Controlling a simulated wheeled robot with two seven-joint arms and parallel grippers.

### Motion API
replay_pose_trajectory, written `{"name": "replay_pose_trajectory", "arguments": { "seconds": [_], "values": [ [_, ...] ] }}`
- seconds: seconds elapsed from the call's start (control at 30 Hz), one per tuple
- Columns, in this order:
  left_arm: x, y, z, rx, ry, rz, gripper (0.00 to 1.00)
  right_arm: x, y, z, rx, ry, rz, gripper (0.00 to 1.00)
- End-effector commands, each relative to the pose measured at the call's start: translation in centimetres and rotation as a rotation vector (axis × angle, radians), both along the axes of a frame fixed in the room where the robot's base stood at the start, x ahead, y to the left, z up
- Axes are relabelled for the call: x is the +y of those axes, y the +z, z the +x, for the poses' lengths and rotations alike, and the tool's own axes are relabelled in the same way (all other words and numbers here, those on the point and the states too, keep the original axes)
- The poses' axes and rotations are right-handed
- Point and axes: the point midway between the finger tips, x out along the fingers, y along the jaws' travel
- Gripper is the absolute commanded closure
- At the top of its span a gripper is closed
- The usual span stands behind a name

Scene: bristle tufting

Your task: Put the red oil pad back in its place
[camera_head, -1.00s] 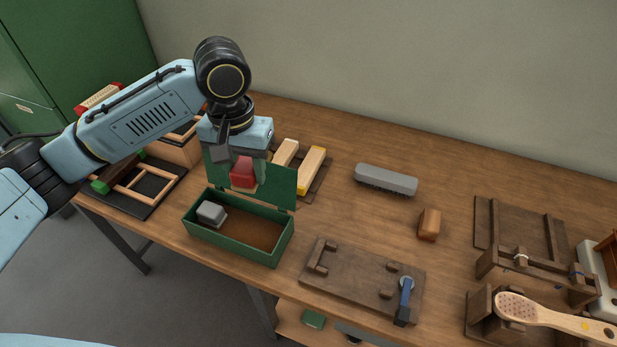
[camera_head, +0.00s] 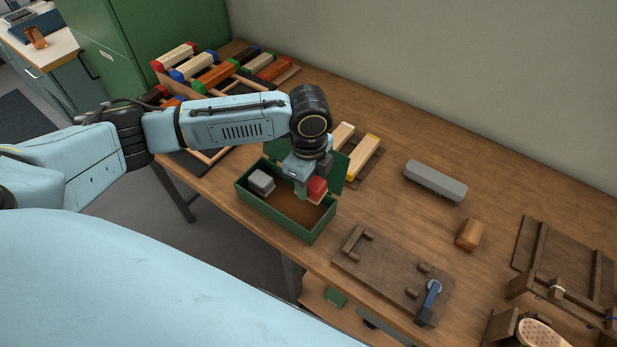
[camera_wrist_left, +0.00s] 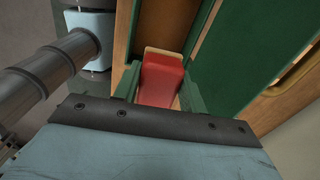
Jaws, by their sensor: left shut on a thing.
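The red oil pad (camera_head: 317,187) is a small red block with a pale underside, held by my left gripper (camera_head: 308,190) over the open green box (camera_head: 287,229). In the left wrist view the red pad (camera_wrist_left: 160,78) sits between the two fingers (camera_wrist_left: 155,92), its pale edge at the far end. The box has a grey block (camera_head: 261,181) at its left end and a bare brown floor (camera_head: 300,212) at its right. The pad is over this right part; whether it touches the floor is hard to tell. My right gripper is not in view.
The box's green lid (camera_head: 338,168) stands open behind the gripper. Two wooden blocks (camera_head: 361,158) lie behind it. A grey brush (camera_head: 435,180), a brown block (camera_head: 469,235) and a dark wooden fixture (camera_head: 390,273) are to the right. A rack of coloured blocks (camera_head: 215,76) stands back left.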

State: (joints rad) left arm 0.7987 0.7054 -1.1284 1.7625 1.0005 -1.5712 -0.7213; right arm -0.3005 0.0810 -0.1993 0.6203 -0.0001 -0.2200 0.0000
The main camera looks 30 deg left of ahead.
Motion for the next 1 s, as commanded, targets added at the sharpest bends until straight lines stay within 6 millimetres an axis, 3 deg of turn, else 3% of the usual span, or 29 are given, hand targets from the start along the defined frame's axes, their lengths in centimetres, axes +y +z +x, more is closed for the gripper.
{"name": "replay_pose_trajectory", "arguments": {
  "seconds": [0.33, 0.9, 1.0],
  "values": [
    [0.0, -1.2, -0.1, -0.001, -0.066, 0.001, 0.77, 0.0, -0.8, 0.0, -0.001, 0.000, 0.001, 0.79],
    [0.1, -5.4, -0.1, -0.002, -0.064, 0.001, 0.77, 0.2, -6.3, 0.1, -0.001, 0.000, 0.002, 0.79],
    [0.1, -6.1, -0.2, 0.001, -0.063, 0.002, 0.77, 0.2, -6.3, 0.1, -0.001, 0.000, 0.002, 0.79]
  ]
}}
